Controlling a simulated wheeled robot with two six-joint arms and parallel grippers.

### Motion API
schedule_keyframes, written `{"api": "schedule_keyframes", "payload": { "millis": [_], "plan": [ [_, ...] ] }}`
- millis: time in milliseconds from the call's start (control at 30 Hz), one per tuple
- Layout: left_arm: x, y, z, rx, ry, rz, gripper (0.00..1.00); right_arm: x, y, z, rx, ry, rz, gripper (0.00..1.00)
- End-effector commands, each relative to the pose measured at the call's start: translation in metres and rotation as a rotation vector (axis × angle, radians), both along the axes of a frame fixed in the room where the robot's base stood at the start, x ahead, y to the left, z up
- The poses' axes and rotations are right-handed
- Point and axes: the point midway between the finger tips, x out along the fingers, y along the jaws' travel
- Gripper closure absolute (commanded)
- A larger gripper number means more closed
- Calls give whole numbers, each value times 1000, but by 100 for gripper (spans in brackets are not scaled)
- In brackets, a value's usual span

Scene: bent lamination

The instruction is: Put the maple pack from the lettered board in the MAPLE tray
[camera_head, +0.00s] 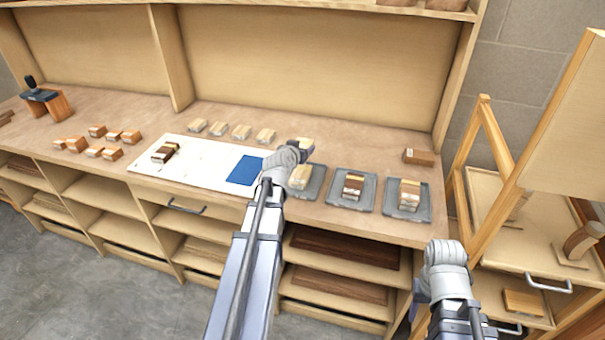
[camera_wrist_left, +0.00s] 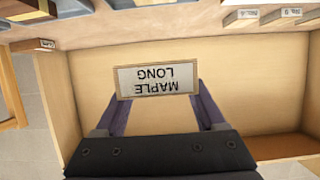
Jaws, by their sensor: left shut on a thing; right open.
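My left gripper (camera_head: 304,149) is shut on the maple pack (camera_head: 305,142), a pale block held above the bench behind the left tray. In the left wrist view, the pack's label (camera_wrist_left: 155,80) reads MAPLE LONG upside down, between the two fingers (camera_wrist_left: 155,105). The grey left tray (camera_head: 314,191) holds a pale pack (camera_head: 300,176), partly hidden by my arm. I cannot read which tray is MAPLE. The white board (camera_head: 205,168) has a blue patch (camera_head: 245,169) and a dark striped pack (camera_head: 165,152). My right gripper (camera_head: 418,292) is low in front of the bench, its fingers mostly hidden.
A middle tray (camera_head: 334,197) and a right tray (camera_head: 422,214) each hold a striped pack. Several pale blocks (camera_head: 241,132) line the back of the board. Several orange-brown blocks (camera_head: 96,151) lie at left. A brown block (camera_head: 419,157) lies at right rear. A wooden rack stands right.

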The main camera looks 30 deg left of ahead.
Motion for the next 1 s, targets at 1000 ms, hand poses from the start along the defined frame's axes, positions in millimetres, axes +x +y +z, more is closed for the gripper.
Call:
{"api": "schedule_keyframes", "payload": {
  "millis": [1000],
  "plan": [
    [0, 0, -85, 0, 0, 0, 87, 0, 0, -85, 0, 0, 0, 50]
  ]
}}
